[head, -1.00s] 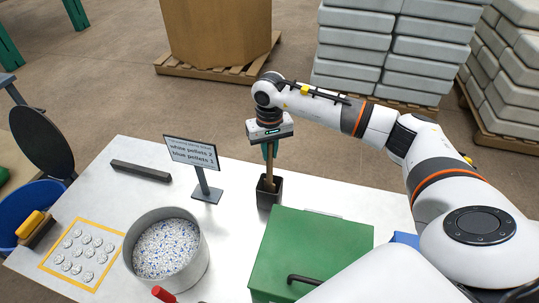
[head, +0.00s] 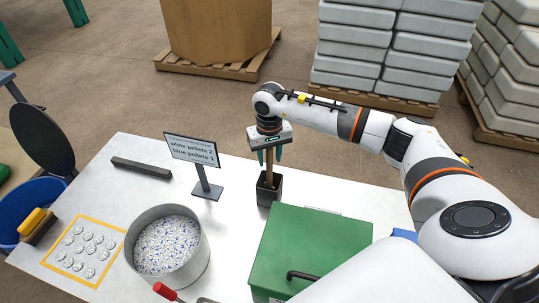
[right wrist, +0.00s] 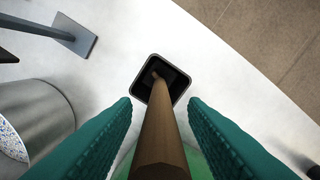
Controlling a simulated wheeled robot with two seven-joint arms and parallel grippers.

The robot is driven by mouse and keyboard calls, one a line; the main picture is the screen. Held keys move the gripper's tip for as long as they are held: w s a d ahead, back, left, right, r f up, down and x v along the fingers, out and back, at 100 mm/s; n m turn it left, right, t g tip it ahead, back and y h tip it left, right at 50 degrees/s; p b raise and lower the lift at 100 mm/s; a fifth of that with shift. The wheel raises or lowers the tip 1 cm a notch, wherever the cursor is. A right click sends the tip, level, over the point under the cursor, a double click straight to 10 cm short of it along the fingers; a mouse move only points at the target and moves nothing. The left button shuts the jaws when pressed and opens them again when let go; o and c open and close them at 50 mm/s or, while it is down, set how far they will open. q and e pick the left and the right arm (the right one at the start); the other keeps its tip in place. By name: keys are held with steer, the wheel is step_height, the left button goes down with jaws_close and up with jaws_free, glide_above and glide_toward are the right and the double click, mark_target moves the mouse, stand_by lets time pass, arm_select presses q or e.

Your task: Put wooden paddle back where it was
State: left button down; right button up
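The wooden paddle (head: 269,165) stands upright with its lower end inside a dark square holder (head: 270,191) on the white table. In the right wrist view the paddle's shaft (right wrist: 161,130) runs down into the holder (right wrist: 160,78). My right gripper (head: 273,160) is above the holder, around the upper part of the shaft. Its green fingers (right wrist: 160,120) are spread, with a gap on both sides of the shaft. My left gripper is not in view.
A sign (head: 192,152) and a metal pot of pellets (head: 167,243) stand to the left. A dark bar (head: 141,168), a yellow-framed mat (head: 64,276) and a red-handled tool (head: 165,291) lie on the table.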

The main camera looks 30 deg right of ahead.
steer(key=shift+r, duration=0.5)
step_height(320, 180, up, 11)
steer(key=b, duration=0.3)
steer(key=shift+f, duration=0.2)
steer(key=shift+r, duration=0.35)
